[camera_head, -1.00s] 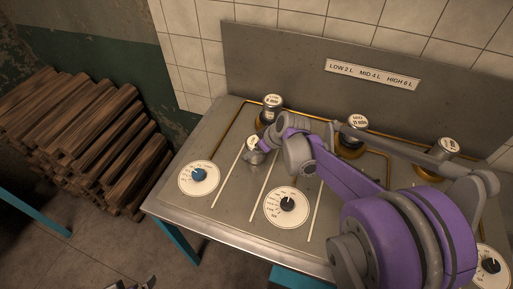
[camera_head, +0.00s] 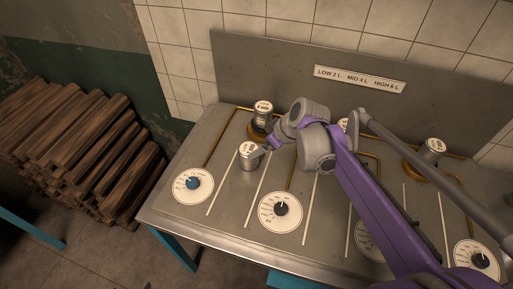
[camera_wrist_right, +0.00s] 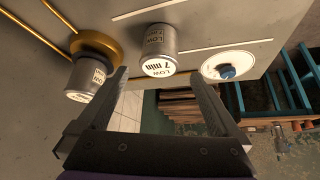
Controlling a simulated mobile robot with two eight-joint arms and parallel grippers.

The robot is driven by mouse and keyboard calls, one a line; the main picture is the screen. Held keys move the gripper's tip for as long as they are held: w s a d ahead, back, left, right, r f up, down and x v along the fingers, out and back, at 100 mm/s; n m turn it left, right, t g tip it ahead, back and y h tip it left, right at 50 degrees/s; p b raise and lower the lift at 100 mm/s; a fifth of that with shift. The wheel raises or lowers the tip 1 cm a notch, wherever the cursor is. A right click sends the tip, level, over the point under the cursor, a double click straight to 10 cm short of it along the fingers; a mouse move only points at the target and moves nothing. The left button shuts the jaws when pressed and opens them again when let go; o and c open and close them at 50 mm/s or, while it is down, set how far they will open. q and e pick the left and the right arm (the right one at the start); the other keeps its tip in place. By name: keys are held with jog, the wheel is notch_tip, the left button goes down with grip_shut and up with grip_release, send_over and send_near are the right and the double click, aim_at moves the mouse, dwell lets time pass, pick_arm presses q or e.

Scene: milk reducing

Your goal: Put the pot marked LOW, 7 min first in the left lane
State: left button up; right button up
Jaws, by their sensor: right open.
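The pot marked LOW, 7 min (camera_wrist_right: 158,52) is a grey metal can with a white lid label. In the head view this pot (camera_head: 248,158) stands on the steel counter between the two leftmost white lines, near their far end. My right gripper (camera_wrist_right: 160,78) is open, with the pot just beyond its fingertips and nothing held. In the head view the right gripper (camera_head: 268,146) is right beside the pot, on its right. Another pot marked LOW (camera_wrist_right: 82,80) stands on a brass ring behind; it also shows in the head view (camera_head: 263,117). My left gripper is not in view.
A dial with a blue knob (camera_head: 193,186) is at the left front and a black-knobbed dial (camera_head: 281,210) to its right. Another pot (camera_head: 432,150) stands on a ring at the back right. A sign (camera_head: 360,79) hangs on the back panel. Stacked logs (camera_head: 85,150) lie left of the counter.

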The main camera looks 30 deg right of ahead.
jog(key=s+a+f+m, duration=0.1)
jog(key=s+a+f, duration=0.1)
jog(key=s+a, duration=0.2)
jog(key=s+a+f+m+h, duration=0.1)
jog(key=s+a+f, duration=0.2)
jog(key=s, duration=0.4)
jog(key=s+a+f+m+g+h, duration=0.1)
jog(key=s+a+f, duration=0.1)
jog(key=s+a, duration=0.3)
jog(key=shift+s+f+m, duration=0.25)
jog(key=shift+s+m, duration=0.05)
